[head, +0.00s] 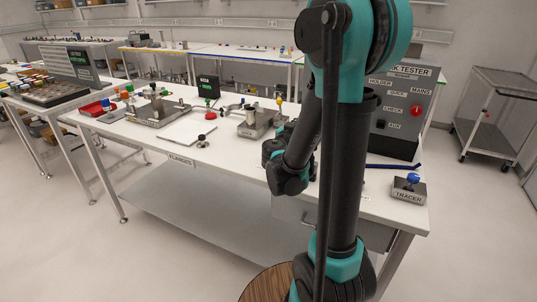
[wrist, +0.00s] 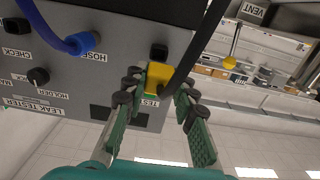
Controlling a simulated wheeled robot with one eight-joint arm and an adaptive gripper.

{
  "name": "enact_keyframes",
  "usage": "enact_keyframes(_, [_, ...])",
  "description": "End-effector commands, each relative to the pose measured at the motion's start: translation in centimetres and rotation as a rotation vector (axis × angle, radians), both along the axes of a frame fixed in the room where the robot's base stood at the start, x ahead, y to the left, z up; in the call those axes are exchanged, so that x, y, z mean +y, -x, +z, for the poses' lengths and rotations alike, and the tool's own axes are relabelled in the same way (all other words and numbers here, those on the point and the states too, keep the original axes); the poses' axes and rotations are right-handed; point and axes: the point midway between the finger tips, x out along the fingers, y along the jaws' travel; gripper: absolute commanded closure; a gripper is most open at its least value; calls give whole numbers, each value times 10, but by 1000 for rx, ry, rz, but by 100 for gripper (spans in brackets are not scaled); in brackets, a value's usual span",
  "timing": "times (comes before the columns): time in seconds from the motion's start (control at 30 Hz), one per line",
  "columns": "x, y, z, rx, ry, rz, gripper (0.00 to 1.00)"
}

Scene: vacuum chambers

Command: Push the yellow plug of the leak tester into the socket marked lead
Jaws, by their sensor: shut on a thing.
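The leak tester (head: 400,120) is a grey box with a labelled front at the right end of the bench. Its panel (wrist: 115,62) fills the left of the wrist view, tilted, with labels HOSE, CHECK, HOLDER and TEST. My gripper (wrist: 158,88) is shut on the yellow plug (wrist: 157,76), its fingertips on either side of it, close in front of the panel. A black cable (wrist: 190,60) runs up from the plug. A small dark square opening (wrist: 158,52) shows just above the plug. I cannot read a lead label. The head view hides my gripper behind my arm.
A blue hose (wrist: 58,38) runs into the panel at HOSE, left of the plug. A black knob (wrist: 38,76) stands out near HOLDER. The tracer block (head: 408,190) sits at the bench's front right corner. Fixtures and a white plate (head: 187,132) occupy the bench's left part.

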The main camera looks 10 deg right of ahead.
Motion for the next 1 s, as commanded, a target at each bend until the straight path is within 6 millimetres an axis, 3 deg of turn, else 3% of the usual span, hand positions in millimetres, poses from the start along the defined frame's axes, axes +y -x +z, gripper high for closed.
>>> enact_keyframes(0.4, [-29,-37,0,-18,14,0,100])
enact_keyframes(1.0, [-32,-41,0,-17,14,1,100])
